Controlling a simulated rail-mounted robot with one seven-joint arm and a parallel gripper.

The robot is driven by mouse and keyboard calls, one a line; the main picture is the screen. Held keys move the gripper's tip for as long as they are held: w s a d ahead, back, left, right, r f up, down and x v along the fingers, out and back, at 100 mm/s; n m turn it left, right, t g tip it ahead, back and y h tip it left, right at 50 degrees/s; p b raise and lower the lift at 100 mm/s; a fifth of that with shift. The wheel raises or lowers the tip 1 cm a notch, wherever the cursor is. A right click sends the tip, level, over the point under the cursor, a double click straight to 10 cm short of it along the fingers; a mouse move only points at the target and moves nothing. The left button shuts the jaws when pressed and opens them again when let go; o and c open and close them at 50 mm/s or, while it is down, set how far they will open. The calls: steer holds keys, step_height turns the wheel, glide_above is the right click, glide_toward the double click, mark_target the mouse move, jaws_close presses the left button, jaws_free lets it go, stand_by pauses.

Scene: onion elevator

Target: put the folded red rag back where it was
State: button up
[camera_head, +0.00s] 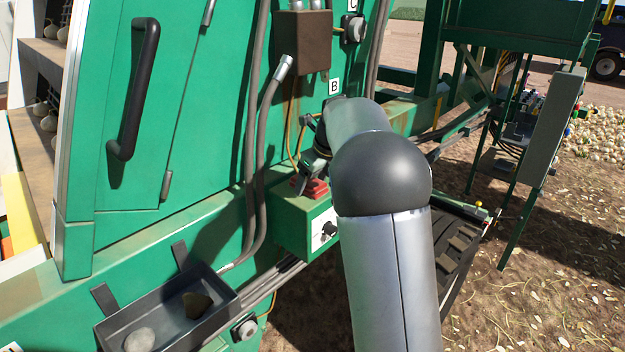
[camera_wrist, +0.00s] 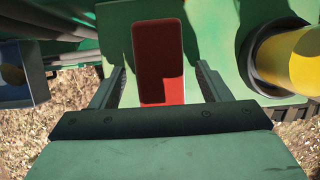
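The folded red rag (camera_head: 315,188) lies on top of the green box (camera_head: 292,222) beside the machine's green wall. In the wrist view the rag (camera_wrist: 158,50) is a red rectangle, partly in shadow, on a green surface. My gripper (camera_head: 306,178) is low over the box at the rag, partly hidden by my arm in the head view. In the wrist view my gripper's fingers (camera_wrist: 162,82) stand apart on either side of the rag, with green showing between each finger and the rag. I cannot tell the exact height of the fingertips above the box.
A yellow cylinder with a dark collar (camera_wrist: 285,58) stands close on the right in the wrist view. Grey hoses (camera_head: 262,165) run down the wall. A dark tray (camera_head: 170,310) holding a pale lump and a brownish piece is at the lower left. A brown box (camera_head: 303,42) hangs above.

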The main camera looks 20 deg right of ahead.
steer(key=shift+r, duration=0.5)
steer(key=b+v, duration=0.1)
steer(key=v, duration=1)
steer(key=shift+s, duration=0.2)
steer(key=s+a+f+n+g, duration=0.1)
steer(key=s+a+f+n, duration=0.1)
steer(key=s+f+n, duration=0.4)
steer(key=s+a+f+n+h, duration=0.1)
steer(key=s+a+f+n, duration=0.2)
steer(key=s+n, duration=1.1)
steer(key=s+a+f+n+g+h, duration=0.1)
steer(key=s+a+f+n, duration=0.2)
steer(key=s+f+n, duration=0.6)
steer(key=s+f, duration=0.1)
steer(key=s, duration=0.5)
steer(key=shift+a+n+g, duration=0.15)
steer(key=shift+n+g, duration=0.15)
steer(key=shift+n, duration=0.1)
steer(key=shift+s, duration=0.15)
